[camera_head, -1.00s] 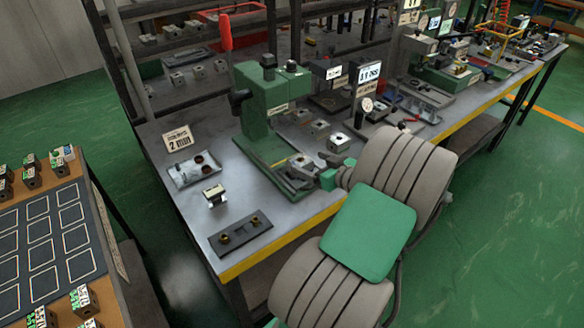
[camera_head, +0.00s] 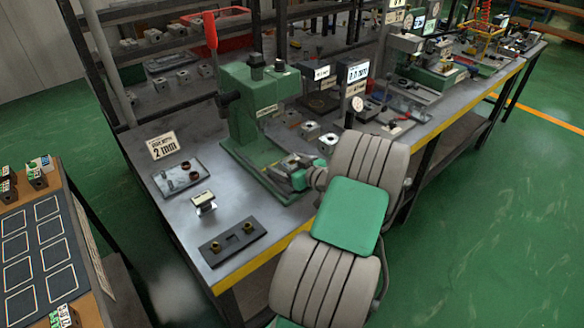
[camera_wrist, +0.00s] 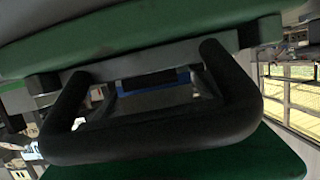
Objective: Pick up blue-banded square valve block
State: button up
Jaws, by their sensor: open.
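My gripper (camera_head: 291,167) is low at the front of the green press (camera_head: 262,110), at the end of my grey and green arm. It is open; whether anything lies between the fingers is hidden. In the wrist view a dark rounded frame fills the middle, with a narrow blue strip (camera_wrist: 184,76) behind it; I cannot tell what the strip belongs to. Two square metal blocks with a round top hole, one farther (camera_head: 310,131) and one nearer (camera_head: 327,144), sit on the bench just beyond my gripper. No blue band can be made out on them.
A small pale-topped block (camera_head: 203,202), a dark plate with two brass fittings (camera_head: 232,244) and a tray (camera_head: 181,178) lie on the bench left of my gripper. A "2 mm" sign (camera_head: 164,145) stands behind. A table with marked squares (camera_head: 38,240) is at left.

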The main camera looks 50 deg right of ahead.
jog(key=shift+c, duration=0.4)
grip_shut()
dwell(0.4)
